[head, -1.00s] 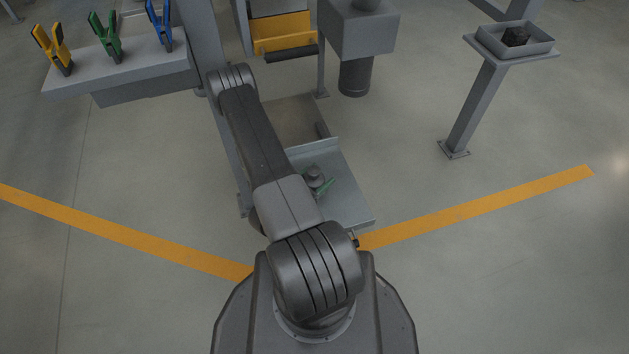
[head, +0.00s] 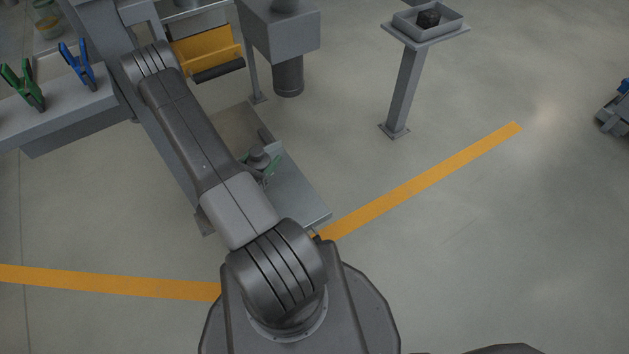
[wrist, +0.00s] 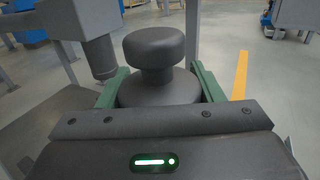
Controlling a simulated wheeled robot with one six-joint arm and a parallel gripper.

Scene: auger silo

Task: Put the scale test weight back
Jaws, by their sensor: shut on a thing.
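The test weight (wrist: 153,48) is a dark grey metal piece with a round knob on a wider body; it also shows small in the head view (head: 259,155). My gripper (wrist: 160,88) is shut on it, with green fingers on both sides of the body. The weight is upright in the wrist view. Its underside is hidden. In the head view it appears over a grey plate (head: 300,195); I cannot tell whether it touches the plate.
A post with a grey tray (head: 402,27) holding a dark lump stands beyond open floor. A shelf (head: 80,118) at left carries green and blue clamps. A yellow flap (head: 207,52) and a grey box with a dark spout (head: 288,76) are behind.

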